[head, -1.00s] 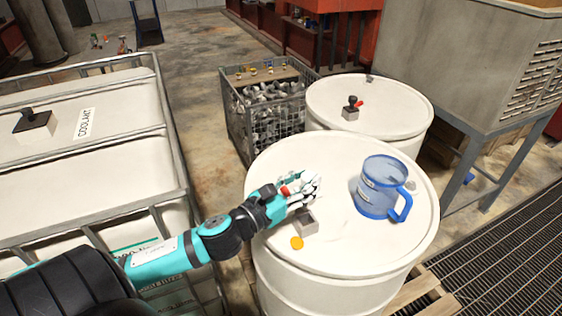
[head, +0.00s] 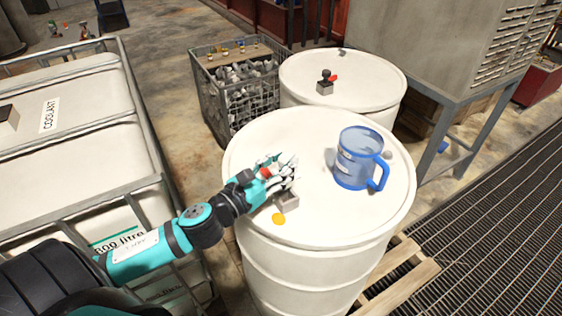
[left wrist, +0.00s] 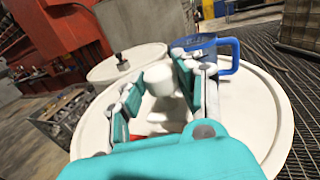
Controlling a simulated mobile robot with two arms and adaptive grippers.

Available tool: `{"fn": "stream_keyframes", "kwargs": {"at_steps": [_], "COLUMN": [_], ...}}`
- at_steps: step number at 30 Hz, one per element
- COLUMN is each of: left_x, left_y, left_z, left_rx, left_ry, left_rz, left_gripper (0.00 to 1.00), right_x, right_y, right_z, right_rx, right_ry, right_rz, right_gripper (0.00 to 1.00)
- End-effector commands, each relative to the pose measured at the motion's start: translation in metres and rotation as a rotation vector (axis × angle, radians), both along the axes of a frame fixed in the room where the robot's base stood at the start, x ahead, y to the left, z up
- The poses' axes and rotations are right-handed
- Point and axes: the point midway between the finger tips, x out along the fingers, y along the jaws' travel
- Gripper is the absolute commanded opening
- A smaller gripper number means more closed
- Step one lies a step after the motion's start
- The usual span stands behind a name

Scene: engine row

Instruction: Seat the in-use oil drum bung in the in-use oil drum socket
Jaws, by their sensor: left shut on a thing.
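My left gripper (head: 284,172) is over the near white oil drum (head: 330,232), just above a small grey block (head: 287,203) on its lid, which looks like the socket. In the left wrist view its fingers (left wrist: 158,90) are closed around a pale, rounded piece (left wrist: 158,78), probably the bung. The fingers hide most of it in the head view. A bit of red shows by the gripper in both views. I cannot tell whether the held piece touches the block. My right gripper is not in view.
A blue jug (head: 357,160) stands on the near drum, right of my gripper. A yellow disc (head: 278,218) lies by the block. The rear drum (head: 375,98) carries a black-knobbed piece (head: 325,80). A wire crate (head: 232,90) and coolant tank (head: 80,140) stand left.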

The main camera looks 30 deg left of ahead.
Motion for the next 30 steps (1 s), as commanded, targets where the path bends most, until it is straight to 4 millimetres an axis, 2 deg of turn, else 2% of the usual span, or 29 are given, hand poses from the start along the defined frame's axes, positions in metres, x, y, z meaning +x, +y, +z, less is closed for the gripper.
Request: {"fn": "stream_keyframes", "kwargs": {"at_steps": [30], "left_x": [0.0], "left_y": [0.0], "left_z": [-0.063], "left_rx": [-0.001], "left_ry": [0.0], "left_rz": [0.0], "left_gripper": [0.0], "right_x": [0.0], "right_y": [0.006], "right_z": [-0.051], "right_rx": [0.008], "right_ry": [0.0], "right_rz": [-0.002], "right_gripper": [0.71]}}
